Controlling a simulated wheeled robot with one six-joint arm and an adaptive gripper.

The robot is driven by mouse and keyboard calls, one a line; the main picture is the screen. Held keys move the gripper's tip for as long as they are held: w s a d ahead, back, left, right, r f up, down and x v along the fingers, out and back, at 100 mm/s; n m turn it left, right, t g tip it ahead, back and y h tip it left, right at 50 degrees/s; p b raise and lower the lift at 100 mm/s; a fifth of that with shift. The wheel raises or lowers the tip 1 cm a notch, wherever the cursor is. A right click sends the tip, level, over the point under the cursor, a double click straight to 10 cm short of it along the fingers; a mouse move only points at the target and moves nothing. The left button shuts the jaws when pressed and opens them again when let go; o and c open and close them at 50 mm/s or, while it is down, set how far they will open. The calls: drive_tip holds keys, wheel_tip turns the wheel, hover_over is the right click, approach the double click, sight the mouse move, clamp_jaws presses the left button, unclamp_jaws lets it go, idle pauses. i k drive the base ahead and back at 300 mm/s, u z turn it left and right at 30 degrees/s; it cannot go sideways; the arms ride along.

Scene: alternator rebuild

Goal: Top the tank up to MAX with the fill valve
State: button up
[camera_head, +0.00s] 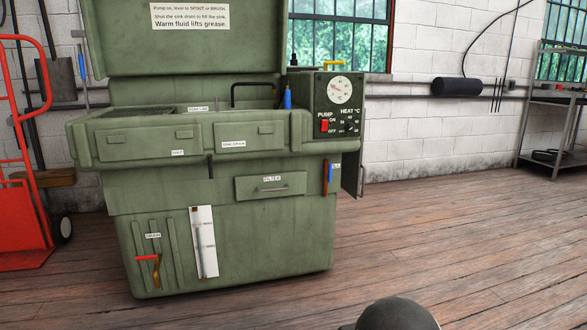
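The green parts-washer tank (220,225) stands on the floor left of centre. On its front is a white level-gauge panel (203,262) with a narrow tube and two small marks; the fluid level is too small to read. A red-handled brass valve (147,258) is low on the front left, under a label that seems to read DRAIN. My gripper is not in view.
A control box (333,100) with a dial, a red pump switch and a heat knob stands at the tank's upper right, a yellow lever (334,64) on top. A red hand truck (20,190) is at left, a metal shelf (548,105) at far right. Floor right of the tank is clear.

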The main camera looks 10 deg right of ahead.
sight(329, 178)
drive_tip(key=i, duration=0.65)
drive_tip(key=z, duration=0.7)
drive_tip(key=i, duration=0.45)
drive_tip(key=z, duration=0.35)
